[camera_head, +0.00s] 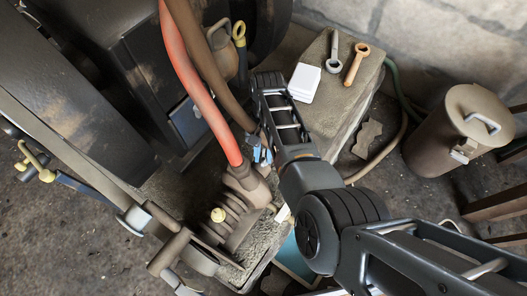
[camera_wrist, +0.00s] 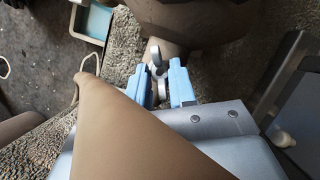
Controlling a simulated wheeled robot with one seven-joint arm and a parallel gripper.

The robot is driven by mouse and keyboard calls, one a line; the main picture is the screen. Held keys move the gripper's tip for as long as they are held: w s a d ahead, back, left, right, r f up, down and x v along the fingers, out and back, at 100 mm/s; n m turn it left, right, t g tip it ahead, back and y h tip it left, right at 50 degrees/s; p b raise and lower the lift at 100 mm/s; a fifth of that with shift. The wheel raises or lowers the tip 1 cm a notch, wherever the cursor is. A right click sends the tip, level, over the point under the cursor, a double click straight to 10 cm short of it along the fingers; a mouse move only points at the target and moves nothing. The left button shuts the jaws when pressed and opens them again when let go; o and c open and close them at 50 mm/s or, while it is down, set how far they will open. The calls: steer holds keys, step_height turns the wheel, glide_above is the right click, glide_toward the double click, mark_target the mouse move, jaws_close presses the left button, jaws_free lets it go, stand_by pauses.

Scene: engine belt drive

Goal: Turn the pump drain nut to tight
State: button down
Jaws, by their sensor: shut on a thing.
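The pump drain nut (camera_wrist: 156,56) is a small grey winged piece on a short stem, below a brown rounded pump body (camera_wrist: 180,18) in the wrist view. My gripper (camera_wrist: 162,84) has its two light-blue fingers on either side of the nut's lower part and is shut on it. In the head view my gripper (camera_head: 260,153) is beside the lower end of the red hose, and the nut is hidden there. A brown hose (camera_wrist: 130,125) crosses the front of the wrist view and covers part of my gripper.
A red hose (camera_head: 195,80) runs close left of my gripper. A brown canister (camera_head: 450,135) stands right. A blue tray (camera_wrist: 93,21) lies on the floor.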

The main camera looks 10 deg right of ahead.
steer(key=shift+r+p, duration=0.1)
steer(key=shift+p, duration=0.2)
steer(key=m+y+p, duration=0.1)
steer(key=m+p, duration=0.2)
steer(key=shift+d+r, duration=0.1)
steer(key=shift+d, duration=0.05)
steer(key=shift+s+m+t+y+p, duration=0.1)
steer(key=shift+m+t+y+p, duration=0.4)
steer(key=shift+m+p, duration=0.75)
steer(key=shift+f+m, duration=0.2)
steer(key=shift+m, duration=0.15)
steer(key=shift+b, duration=0.3)
steer(key=c, duration=1)
jaws_free()
steer(key=shift+o, duration=0.2)
steer(key=shift+r, duration=0.1)
steer(key=p+v, duration=0.3)
steer(key=v, duration=0.4)
steer(key=shift+r, duration=0.25)
